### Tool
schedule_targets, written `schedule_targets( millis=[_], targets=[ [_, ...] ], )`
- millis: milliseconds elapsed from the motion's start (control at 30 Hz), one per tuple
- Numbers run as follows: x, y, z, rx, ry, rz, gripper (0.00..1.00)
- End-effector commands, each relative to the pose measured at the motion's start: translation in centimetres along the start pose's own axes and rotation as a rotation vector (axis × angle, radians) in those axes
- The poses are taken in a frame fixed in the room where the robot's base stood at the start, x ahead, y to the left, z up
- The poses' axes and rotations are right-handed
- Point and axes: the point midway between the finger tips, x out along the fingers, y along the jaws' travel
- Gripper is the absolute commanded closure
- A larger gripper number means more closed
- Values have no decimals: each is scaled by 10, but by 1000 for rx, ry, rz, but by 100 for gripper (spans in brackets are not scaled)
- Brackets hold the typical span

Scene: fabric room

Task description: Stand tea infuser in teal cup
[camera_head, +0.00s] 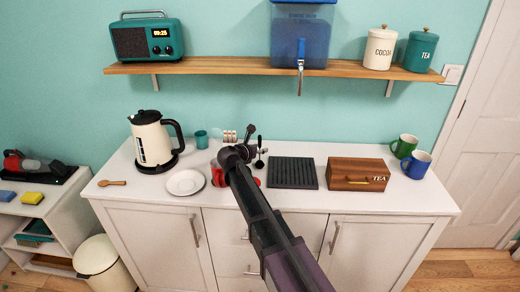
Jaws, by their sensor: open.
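A small teal cup (202,139) stands upright on the white counter, right of the kettle and close to the wall. My gripper (251,142) is over the back of the counter, to the right of the teal cup and apart from it. It is open. A dark, thin upright item with a round lower end (260,160) shows just right of the gripper; it may be the tea infuser, but it is too small to tell. My arm hides part of the counter there, and I cannot see whether anything lies between the fingers.
A black-and-cream kettle (152,142), white plate (185,183) and partly hidden red item (217,177) are left of my arm. A black ribbed mat (293,172), wooden tea box (357,174), green mug (404,146) and blue mug (416,164) are right. A shelf (230,66) hangs above.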

Motion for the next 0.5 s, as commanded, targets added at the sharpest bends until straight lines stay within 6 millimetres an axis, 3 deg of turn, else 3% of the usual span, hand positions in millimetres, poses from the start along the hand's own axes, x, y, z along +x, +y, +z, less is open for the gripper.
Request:
schedule_targets(
  millis=[500],
  targets=[
    [-79,-1,2,-1,0,3,47]
  ],
)
